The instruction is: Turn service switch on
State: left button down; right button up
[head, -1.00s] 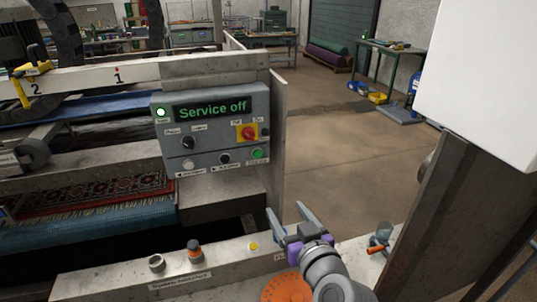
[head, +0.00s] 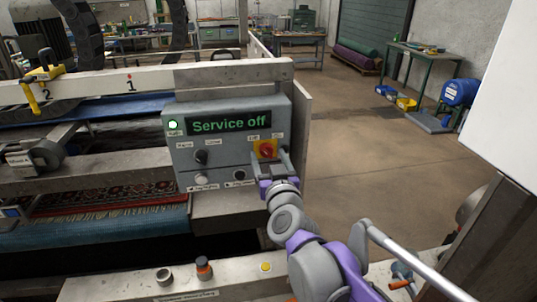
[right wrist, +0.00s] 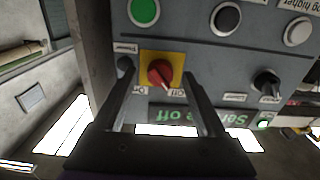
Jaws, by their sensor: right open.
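The grey control panel (head: 222,165) has a display (head: 229,123) reading "Service off". At its right side is a red rotary switch (head: 266,150) on a yellow plate, which also shows in the right wrist view (right wrist: 160,74); this is seen upside down. My right gripper (head: 270,159) is open in front of the switch. In the right wrist view its two fingers (right wrist: 159,79) stand on either side of the red knob, with gaps on both sides. Whether the fingertips reach past the knob's face I cannot tell. My left gripper is out of view.
A black selector knob (head: 200,156) sits left on the panel. In the right wrist view a green button (right wrist: 144,11), a black button (right wrist: 226,18) and a white button (right wrist: 298,32) lie near the switch. A ledge with small items (head: 204,268) runs below.

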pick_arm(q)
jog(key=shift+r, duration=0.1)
pick_arm(e)
jog(key=shift+w+a, duration=0.1)
jog(key=shift+w, duration=0.3)
jog(key=shift+c, duration=0.3)
grip_shut()
